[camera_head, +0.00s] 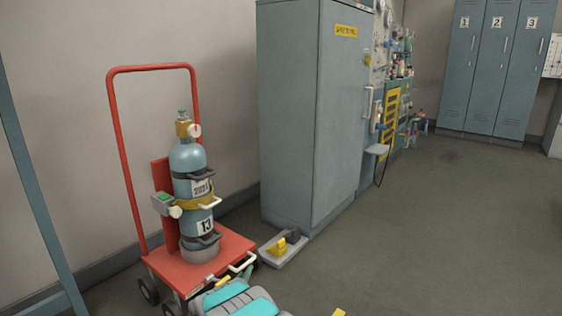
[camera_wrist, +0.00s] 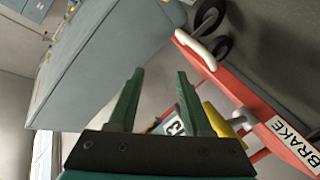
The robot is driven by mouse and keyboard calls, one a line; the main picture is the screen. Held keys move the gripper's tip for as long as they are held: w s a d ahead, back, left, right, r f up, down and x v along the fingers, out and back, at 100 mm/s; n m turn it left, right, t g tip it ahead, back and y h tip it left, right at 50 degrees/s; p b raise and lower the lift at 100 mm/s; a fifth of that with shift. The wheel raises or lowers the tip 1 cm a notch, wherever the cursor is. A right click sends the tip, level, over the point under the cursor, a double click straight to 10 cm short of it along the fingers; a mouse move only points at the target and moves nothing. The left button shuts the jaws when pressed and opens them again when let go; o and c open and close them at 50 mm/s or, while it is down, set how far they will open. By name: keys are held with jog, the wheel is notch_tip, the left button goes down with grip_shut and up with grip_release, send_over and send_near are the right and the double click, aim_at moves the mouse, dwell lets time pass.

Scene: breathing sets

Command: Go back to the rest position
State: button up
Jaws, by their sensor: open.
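My gripper (camera_wrist: 158,76) shows in the wrist view as two green fingers, spread apart with nothing between them. Beyond the fingers is the red trolley (camera_wrist: 245,97) with a white handle and a BRAKE label (camera_wrist: 293,143). Part of the cylinder with its number label and yellow band shows behind the right finger. In the head view, the red trolley (camera_head: 222,251) stands at the left. A blue-grey gas cylinder (camera_head: 188,158) stands upright on it, with a yellow band around it. My arm shows at the bottom, in front of the trolley.
A tall grey cabinet (camera_head: 305,120) stands right of the trolley. A low tray (camera_head: 283,250) with yellow and dark items lies on the floor at its foot. Numbered lockers (camera_head: 495,70) stand at the back right. The floor (camera_head: 450,220) on the right is clear.

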notch_tip(320, 180, up, 7)
jog(key=g+y+p, duration=0.1)
jog(key=g+y, duration=0.1)
jog(key=s+d+r+m+g+y+p, duration=0.3)
jog(key=s+d+r+g, duration=0.45)
jog(key=s+r, duration=0.75)
jog(key=s+d+r+m+g+p, duration=0.1)
jog(key=s+d, duration=0.6)
jog(key=s, duration=0.8)
jog(key=s+d+r+m+g+h+p, duration=0.1)
jog(key=s+d+r+g, duration=0.3)
jog(key=s, duration=1.1)
jog(key=s+d+r+m+g+h+p, duration=0.1)
jog(key=s+d+r+g+p, duration=0.2)
jog(key=s+d, duration=0.6)
jog(key=s+r, duration=0.2)
jog(key=s, duration=0.4)
jog(key=shift+d+r, duration=0.3)
jog(key=shift+d, duration=0.05)
